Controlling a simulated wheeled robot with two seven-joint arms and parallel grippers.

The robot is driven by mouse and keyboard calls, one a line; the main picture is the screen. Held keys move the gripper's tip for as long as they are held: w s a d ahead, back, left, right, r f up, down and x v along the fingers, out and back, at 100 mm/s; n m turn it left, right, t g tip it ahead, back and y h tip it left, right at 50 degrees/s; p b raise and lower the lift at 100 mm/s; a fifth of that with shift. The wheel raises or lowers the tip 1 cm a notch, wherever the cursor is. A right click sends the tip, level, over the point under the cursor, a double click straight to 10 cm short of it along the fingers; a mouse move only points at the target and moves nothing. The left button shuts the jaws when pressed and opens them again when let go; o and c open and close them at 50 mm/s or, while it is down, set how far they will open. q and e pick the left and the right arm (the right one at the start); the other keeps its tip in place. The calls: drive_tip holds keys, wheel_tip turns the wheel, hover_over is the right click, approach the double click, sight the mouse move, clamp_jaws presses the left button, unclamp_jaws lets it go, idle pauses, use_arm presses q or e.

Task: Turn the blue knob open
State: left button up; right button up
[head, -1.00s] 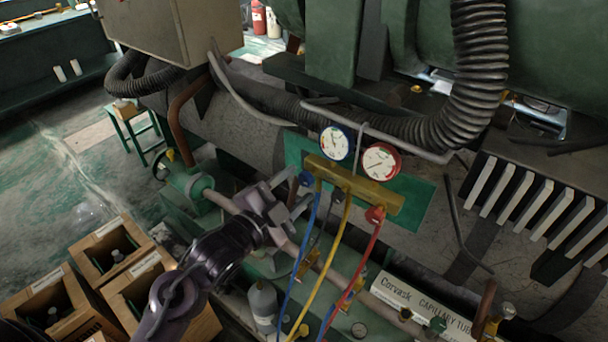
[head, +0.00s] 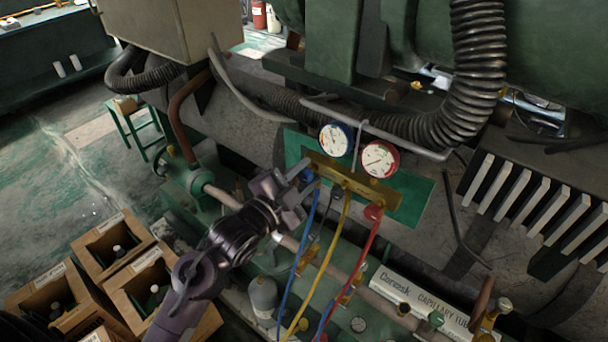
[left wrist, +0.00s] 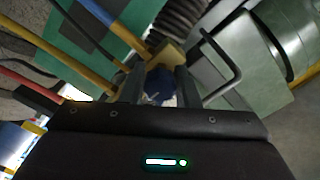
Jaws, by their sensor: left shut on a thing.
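The brass gauge manifold (head: 354,184) hangs in front of a green panel, with a blue-rimmed gauge (head: 336,139) and a red-rimmed gauge (head: 380,159) above it. The blue knob (head: 307,175) is at the manifold's left end. My left gripper (head: 300,187) reaches it from the lower left, and its fingers are closed around the knob. In the left wrist view the blue knob (left wrist: 160,84) sits between the two fingers, partly hidden, with the brass manifold (left wrist: 166,57) just beyond. The red knob (head: 374,212) is at the manifold's right side. My right gripper is not in view.
Blue (head: 300,262), yellow (head: 322,268) and red (head: 362,258) hoses hang down from the manifold, close to my left gripper. A grey bottle (head: 263,298) stands below. Wooden crates (head: 113,245) with bottles are at the lower left. A long white box (head: 420,300) lies at the lower right.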

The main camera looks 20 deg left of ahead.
use_arm(q)
drive_tip(key=n+p, duration=0.3)
drive_tip(key=n, duration=0.1)
drive_tip(key=shift+d+r+p, duration=0.1)
drive_tip(key=shift+r+p, duration=0.05)
drive_tip(key=shift+p, duration=0.2)
drive_tip(key=n+p, duration=0.5)
drive_tip(key=n, duration=0.1)
drive_tip(key=shift+n, duration=0.3)
drive_tip(key=n+p, duration=0.4)
drive_tip(key=n, duration=0.1)
drive_tip(key=shift+s+d, duration=0.1)
drive_tip(key=shift+n+p, duration=1.4)
drive_tip(key=shift+n, duration=0.9)
drive_tip(key=shift+f, duration=0.2)
drive_tip(key=o, duration=1)
drive_tip(key=shift+c, duration=0.2)
